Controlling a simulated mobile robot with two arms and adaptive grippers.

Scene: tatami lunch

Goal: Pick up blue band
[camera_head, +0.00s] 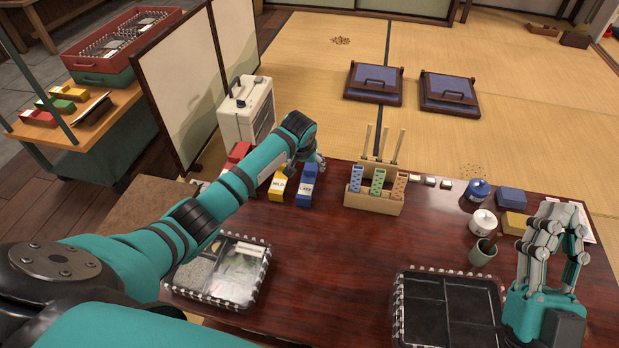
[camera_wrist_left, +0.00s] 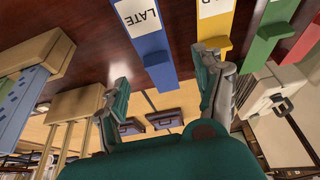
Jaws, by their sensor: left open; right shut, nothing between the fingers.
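The blue band (camera_head: 306,190), labelled LATE, stands on the dark table at the right end of a row of coloured bands. It also shows in the left wrist view (camera_wrist_left: 153,48), reaching down between the fingers but nearer the right one. My left gripper (camera_head: 309,164) is open at the far side of the band, partly hidden by its own wrist; its fingers also show in the left wrist view (camera_wrist_left: 167,72). I cannot tell whether a finger touches the band. My right gripper (camera_head: 555,222) is shut and empty above the table's right side.
A yellow band (camera_head: 278,185) labelled MILD stands close left of the blue one, with a red band (camera_head: 238,153) beyond. A wooden rack (camera_head: 375,204) with coloured blocks stands to the right. An empty black tray (camera_head: 425,310) lies front right, a filled tray (camera_head: 258,247) front left.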

